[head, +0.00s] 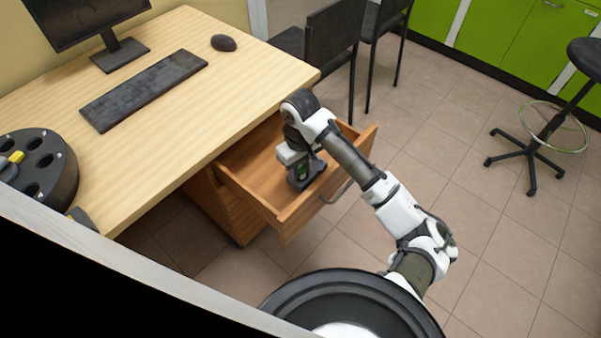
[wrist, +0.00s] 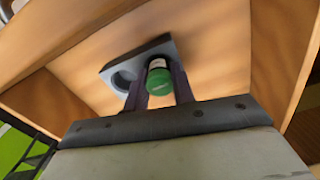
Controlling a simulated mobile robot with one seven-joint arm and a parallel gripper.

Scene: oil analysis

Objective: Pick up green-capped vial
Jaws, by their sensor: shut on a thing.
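The green-capped vial (wrist: 159,80) stands between the two fingers of my gripper (wrist: 158,92) in the wrist view, with its green cap toward the camera. My gripper is shut on it. The vial is at one hole of a grey holder (wrist: 121,74), whose other hole is empty; I cannot tell whether the vial is still seated or slightly raised. The fingers and arm hide most of the holder there.
The open wooden drawer (head: 245,191) has walls close around my gripper. The desk (head: 150,130) beside it holds a keyboard (head: 144,89), a mouse (head: 223,43), a monitor (head: 85,15) and a round black device with holes (head: 50,172). Chairs (head: 335,40) stand behind the drawer.

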